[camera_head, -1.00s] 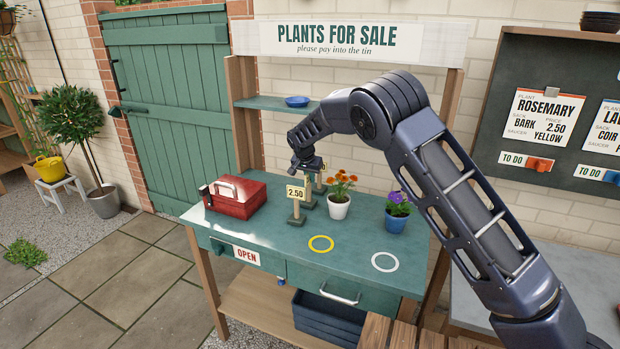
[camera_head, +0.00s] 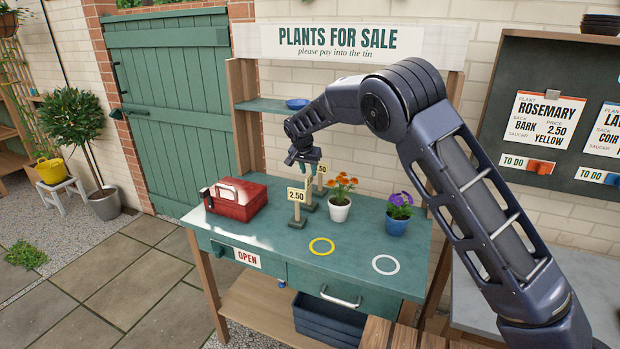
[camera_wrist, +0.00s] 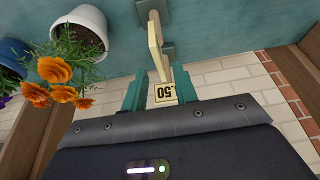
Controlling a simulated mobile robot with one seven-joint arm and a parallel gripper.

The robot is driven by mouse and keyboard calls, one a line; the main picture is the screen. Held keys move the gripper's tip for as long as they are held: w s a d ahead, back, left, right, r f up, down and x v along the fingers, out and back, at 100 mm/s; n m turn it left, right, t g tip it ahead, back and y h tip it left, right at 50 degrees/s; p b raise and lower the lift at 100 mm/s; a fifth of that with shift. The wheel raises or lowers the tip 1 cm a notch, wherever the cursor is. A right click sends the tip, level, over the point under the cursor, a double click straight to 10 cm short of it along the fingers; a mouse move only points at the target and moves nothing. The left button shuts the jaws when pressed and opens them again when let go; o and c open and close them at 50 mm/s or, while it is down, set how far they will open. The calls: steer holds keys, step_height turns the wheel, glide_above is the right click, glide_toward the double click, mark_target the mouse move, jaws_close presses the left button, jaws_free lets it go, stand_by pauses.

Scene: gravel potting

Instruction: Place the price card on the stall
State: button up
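A cream price card marked 2.50 (camera_head: 296,195) stands upright on a wooden post at the middle of the green stall table (camera_head: 260,235). A second price card (camera_head: 322,169), its text partly covered, stands just behind it to the right. My gripper (camera_head: 307,172) is above and beside these cards, pointing down. In the wrist view its two teal fingers (camera_wrist: 159,88) are spread apart. A card reading "50" (camera_wrist: 165,92) shows between and beyond them, and another card (camera_wrist: 157,45) is seen nearly edge-on. I see no grip on either card.
A red cash tin (camera_head: 236,200) stands left of the cards. An orange-flowered white pot (camera_head: 340,210) and a purple-flowered blue pot (camera_head: 396,224) stand to the right.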

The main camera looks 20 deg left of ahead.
steer(key=v, duration=0.6)
steer(key=shift+w+d+r, duration=0.1)
steer(key=shift+d, duration=0.05)
steer(key=w+d+r, duration=0.2)
steer(key=d+r, duration=0.1)
steer(key=d, duration=0.4)
steer(key=w+d+r+g, duration=0.1)
steer(key=w+d+r, duration=0.15)
steer(key=d, duration=0.45)
steer(key=w+d+r, duration=0.1)
steer(key=d+r, duration=0.3)
steer(key=d, duration=0.3)
steer(key=s+d+r+y, duration=0.1)
steer(key=s+d+r, duration=0.15)
steer(key=d, duration=0.95)
steer(key=s+d+r, duration=0.1)
steer(key=d+r, duration=0.3)
steer(key=d, duration=0.7)
steer(key=s+d+r, duration=0.2)
steer(key=s+d, duration=1.1)
steer(key=d, duration=0.4)
steer(key=s+d+f, duration=0.3)
steer(key=s+d, duration=0.1)
steer(key=s, duration=0.4)
steer(key=s+d+f+t+h, duration=0.1)
steer(key=s+d+f, duration=0.2)
steer(key=s, duration=0.5)
steer(key=shift+s+d, duration=0.25)
steer(key=shift+d, duration=0.65)
